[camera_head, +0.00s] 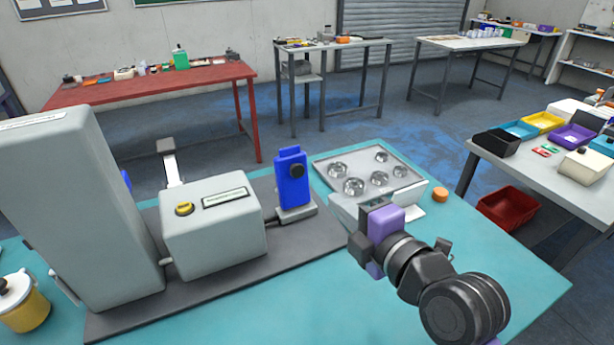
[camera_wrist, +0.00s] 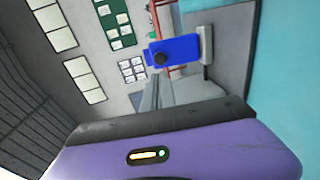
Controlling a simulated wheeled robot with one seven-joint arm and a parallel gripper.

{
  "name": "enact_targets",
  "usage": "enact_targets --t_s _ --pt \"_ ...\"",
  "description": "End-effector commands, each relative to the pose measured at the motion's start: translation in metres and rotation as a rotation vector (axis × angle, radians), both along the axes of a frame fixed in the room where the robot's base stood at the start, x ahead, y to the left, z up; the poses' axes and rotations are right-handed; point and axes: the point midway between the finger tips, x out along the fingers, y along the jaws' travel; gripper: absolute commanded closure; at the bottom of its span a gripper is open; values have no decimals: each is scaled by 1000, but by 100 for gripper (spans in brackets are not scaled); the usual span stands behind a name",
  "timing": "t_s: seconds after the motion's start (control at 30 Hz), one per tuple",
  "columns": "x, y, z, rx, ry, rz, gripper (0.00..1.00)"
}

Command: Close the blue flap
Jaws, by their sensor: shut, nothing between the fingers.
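The blue flap (camera_head: 291,178) stands upright on a small grey mount at the right end of the dark base plate, with a round black knob near its top. It also shows in the wrist view (camera_wrist: 182,50), turned sideways, with its knob at its left part. My gripper (camera_head: 362,228) is right of the flap and nearer the camera, apart from it. Its purple and dark body hides part of the silver tray. The fingers are shut and hold nothing. In the wrist view the purple gripper body fills the bottom.
A grey box with a yellow button (camera_head: 212,228) and a tall grey housing (camera_head: 75,205) stand left of the flap. A silver tray with several round glass-like pieces (camera_head: 336,168) is behind my gripper. An orange disc (camera_head: 440,194) lies to its right. The teal tabletop (camera_head: 500,265) is clear at front right.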

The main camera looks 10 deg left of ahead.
Motion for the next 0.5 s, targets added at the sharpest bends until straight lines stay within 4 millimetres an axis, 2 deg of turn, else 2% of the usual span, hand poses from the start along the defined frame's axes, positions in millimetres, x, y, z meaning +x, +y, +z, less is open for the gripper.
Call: enact_targets --t_s 0.5 --pt "75 58 -14 0 2 2 100"
